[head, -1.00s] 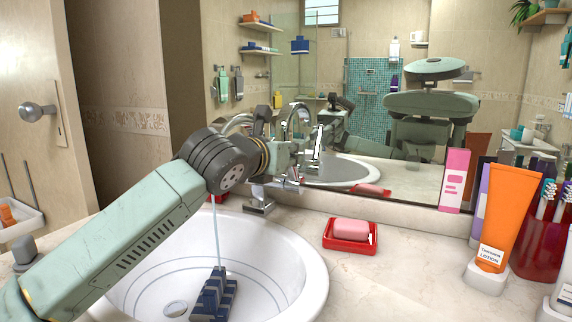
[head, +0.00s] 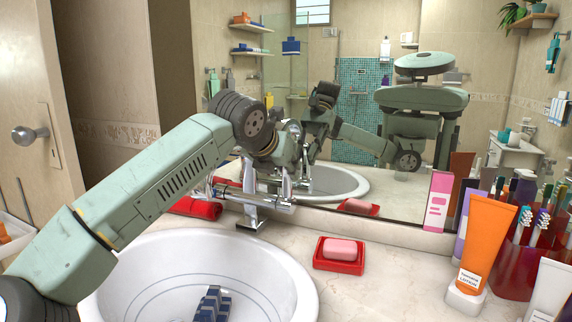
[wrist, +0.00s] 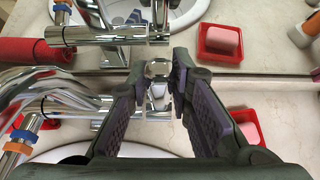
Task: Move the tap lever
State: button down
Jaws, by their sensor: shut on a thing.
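The chrome tap (head: 250,200) stands behind the white basin (head: 300,285), partly hidden by my arm. My gripper (wrist: 158,72) is shut on the tap lever (wrist: 158,68), whose round chrome end sits between the two fingertips in the wrist view. In the head view the fingers are mostly hidden by the wrist and blend with their mirror reflection. No water stream shows over the basin. A dark blue striped object (head: 209,304) lies in the basin, cut off by the frame's lower edge.
A red soap dish (head: 340,268) with pink soap (head: 340,249) sits right of the tap. An orange lotion tube (head: 484,245) and a pink box (head: 438,202) stand farther right. A red rolled towel (head: 197,208) lies left of the tap. The mirror (head: 400,110) rises close behind.

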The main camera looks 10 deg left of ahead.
jog(key=c, duration=1.4)
grip_release()
jog(key=shift+c, duration=0.2)
jog(key=v, duration=1.2)
